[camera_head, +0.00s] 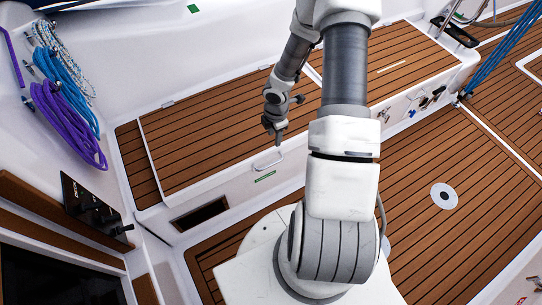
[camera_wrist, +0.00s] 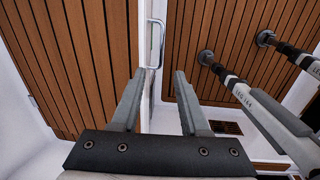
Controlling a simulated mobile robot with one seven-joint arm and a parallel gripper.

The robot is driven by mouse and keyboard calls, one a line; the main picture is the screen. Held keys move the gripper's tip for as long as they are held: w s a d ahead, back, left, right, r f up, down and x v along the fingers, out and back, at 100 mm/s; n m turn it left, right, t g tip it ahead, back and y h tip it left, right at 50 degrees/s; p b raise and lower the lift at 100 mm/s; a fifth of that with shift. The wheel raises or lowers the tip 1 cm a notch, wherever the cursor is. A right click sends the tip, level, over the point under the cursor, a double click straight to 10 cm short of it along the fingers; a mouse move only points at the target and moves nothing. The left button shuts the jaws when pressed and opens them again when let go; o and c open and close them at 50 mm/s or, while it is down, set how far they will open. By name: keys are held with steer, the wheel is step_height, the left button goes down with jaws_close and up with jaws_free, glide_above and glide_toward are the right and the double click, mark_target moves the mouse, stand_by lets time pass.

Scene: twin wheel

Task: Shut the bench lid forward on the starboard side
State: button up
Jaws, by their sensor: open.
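The bench lid (camera_head: 205,140) is a teak-slatted panel with a white rim, left of centre in the head view. It lies down or nearly so; its white left edge shows beside a fixed teak strip, and I cannot tell whether it is fully seated. A pale handle (camera_head: 268,161) is at its front edge. My gripper (camera_head: 277,140) hangs near that edge, close to the handle. In the wrist view my gripper (camera_wrist: 158,80) is open and empty, with the handle (camera_wrist: 155,43) beyond the fingertips and teak slats of the lid (camera_wrist: 85,60) to the left.
Coiled purple rope (camera_head: 68,125) and blue rope hang on the left wall, above a black panel (camera_head: 88,208). A dark opening (camera_head: 198,214) is in the bench front. Another teak seat section (camera_head: 400,65) continues right. The teak floor (camera_head: 440,160) is largely clear.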

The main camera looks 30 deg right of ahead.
mark_target(271, 164)
steer(key=f+b, duration=0.2)
steer(key=f, duration=0.4)
steer(key=f+b, duration=0.3)
steer(key=f, duration=0.3)
steer(key=w+f+b, duration=0.1)
steer(key=f+b, duration=0.1)
steer(key=f, duration=0.4)
steer(key=shift+w+a+f+b, duration=0.1)
steer(key=shift+a+f+b, duration=0.1)
steer(key=shift+b, duration=0.2)
jaws_close()
stand_by(0.6)
